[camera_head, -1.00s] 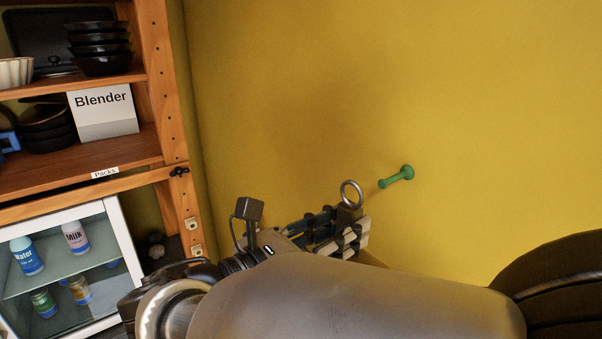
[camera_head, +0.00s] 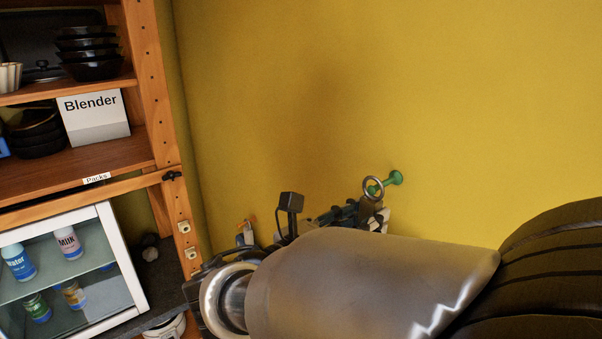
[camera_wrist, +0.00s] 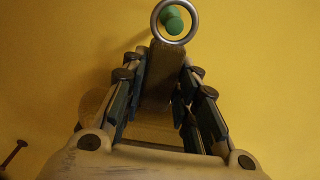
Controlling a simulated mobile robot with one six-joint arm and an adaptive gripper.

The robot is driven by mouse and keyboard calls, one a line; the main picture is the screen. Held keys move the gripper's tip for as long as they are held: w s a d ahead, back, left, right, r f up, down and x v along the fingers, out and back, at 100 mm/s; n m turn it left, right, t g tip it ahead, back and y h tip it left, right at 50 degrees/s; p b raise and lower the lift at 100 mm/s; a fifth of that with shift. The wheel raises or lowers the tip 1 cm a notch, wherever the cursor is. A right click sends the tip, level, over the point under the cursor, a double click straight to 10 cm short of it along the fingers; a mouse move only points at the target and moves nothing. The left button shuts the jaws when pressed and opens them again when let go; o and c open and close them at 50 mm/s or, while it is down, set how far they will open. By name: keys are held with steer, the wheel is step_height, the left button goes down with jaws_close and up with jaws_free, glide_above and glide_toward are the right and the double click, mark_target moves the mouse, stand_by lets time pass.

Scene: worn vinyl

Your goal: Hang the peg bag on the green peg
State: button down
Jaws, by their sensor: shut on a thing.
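The green peg (camera_head: 394,178) sticks out from the yellow wall. It also shows in the wrist view (camera_wrist: 171,20), seen through the ring. The peg bag (camera_wrist: 160,75) has a metal ring (camera_head: 373,187) on top, and its brown strap is between my fingers in the wrist view. My gripper (camera_wrist: 160,95) is shut on the bag below the ring. In the head view the ring overlaps the peg's outer end. I cannot tell whether the peg's tip has passed through the ring. My arm hides most of the bag in the head view.
A wooden shelf unit (camera_head: 158,100) stands at the left with bowls and a Blender box (camera_head: 95,118). Below it is a glass-fronted cabinet (camera_head: 112,262) with bottles. The wall around and above the peg is clear.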

steer(key=shift+x, duration=1.4)
steer(key=shift+w+d+f, duration=0.1)
steer(key=shift+w+f, duration=0.05)
steer(key=shift+f, duration=0.2)
steer(key=c, duration=1.2)
jaws_free()
steer(key=shift+f, duration=0.1)
steer(key=shift+p+v, duration=0.5)
steer(key=shift+v, duration=1.6)
